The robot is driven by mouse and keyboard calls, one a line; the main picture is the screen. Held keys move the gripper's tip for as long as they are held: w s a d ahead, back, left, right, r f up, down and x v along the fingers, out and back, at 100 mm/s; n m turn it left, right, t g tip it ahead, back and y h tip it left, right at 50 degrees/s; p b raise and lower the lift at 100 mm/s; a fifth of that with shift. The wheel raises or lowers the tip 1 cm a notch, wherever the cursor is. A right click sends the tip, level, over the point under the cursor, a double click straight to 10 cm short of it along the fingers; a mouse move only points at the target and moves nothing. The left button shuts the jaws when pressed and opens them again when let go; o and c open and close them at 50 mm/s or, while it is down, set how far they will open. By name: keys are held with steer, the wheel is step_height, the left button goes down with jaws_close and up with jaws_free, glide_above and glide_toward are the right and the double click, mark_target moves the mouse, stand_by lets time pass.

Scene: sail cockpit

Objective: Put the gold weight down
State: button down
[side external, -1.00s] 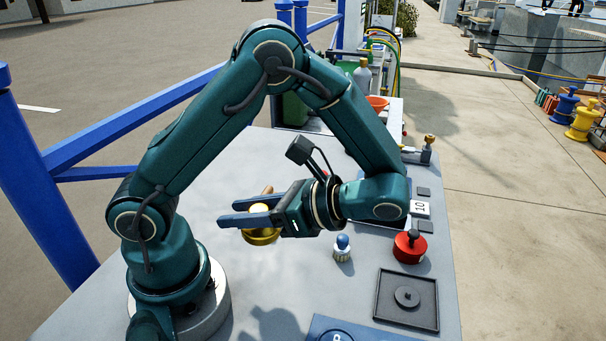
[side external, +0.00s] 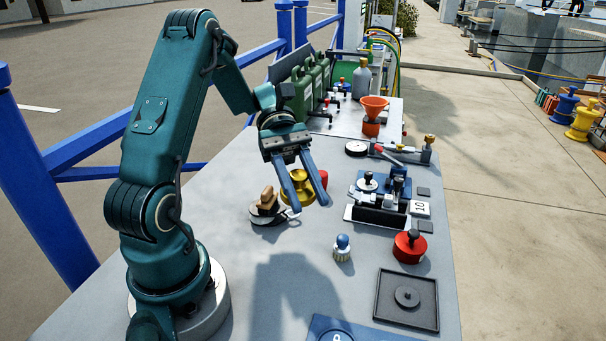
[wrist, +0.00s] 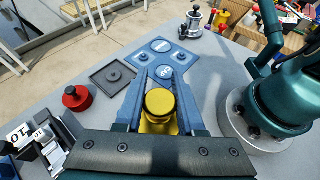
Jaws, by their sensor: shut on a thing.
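The gold weight (side external: 297,188) is a round, knobbed piece between the two blue fingers of my gripper (side external: 310,204) in the side view. The fingers point down and towards the camera, and are shut on the weight. It appears held above the table, though the exact gap underneath is hard to judge. In the wrist view the gold weight (wrist: 159,104) sits between the fingers, its round top facing the camera.
A red weight (side external: 409,246), a black square tray (side external: 385,317) and a small blue-topped brush (side external: 342,249) stand to the right. A wooden-handled item (side external: 265,203) lies left of the gripper. A blue panel (wrist: 160,62) shows in the wrist view. Bare grey table lies in front.

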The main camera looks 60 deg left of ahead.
steer(key=shift+a+f, duration=0.1)
steer(key=shift+a, duration=0.3)
steer(key=shift+f+n, duration=0.1)
steer(key=shift+n, duration=0.2)
glide_above(341, 305)
step_height(341, 305, down, 7)
steer(key=shift+r, duration=0.1)
steer(key=shift+f, duration=2)
steer(key=shift+f, duration=0.1)
steer(key=shift+f, duration=0.5)
steer(key=c, duration=0.5)
jaws_free()
